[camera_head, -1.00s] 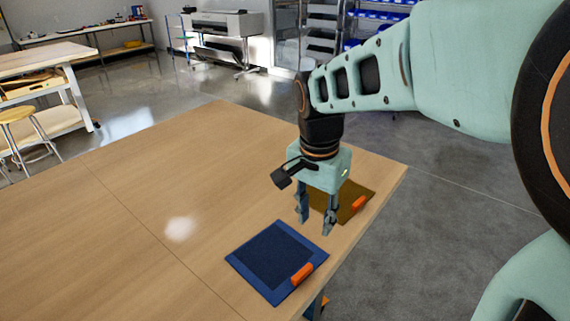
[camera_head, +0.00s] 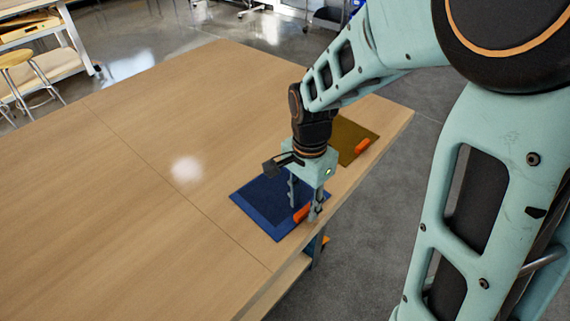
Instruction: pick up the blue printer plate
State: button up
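The blue printer plate (camera_head: 262,203) lies flat on the wooden table near its right edge, with an orange tab (camera_head: 301,214) on its front right side. My gripper (camera_head: 304,211) points down over the plate's right part, with its fingers apart. One finger is in front of the blue surface and the other is by the orange tab. The tab seems to lie between or beside the fingertips; I cannot tell whether they touch it. My gripper and wrist hide the plate's upper right part.
A brownish-yellow plate (camera_head: 352,138) with its own orange tab lies on the table (camera_head: 130,180) just behind my gripper. The table is bare to the left. Its right edge is close to both plates. A stool (camera_head: 22,75) and a workbench stand at the far left.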

jog(key=shift+f, duration=0.55)
grip_shut()
jog(key=shift+r, duration=0.2)
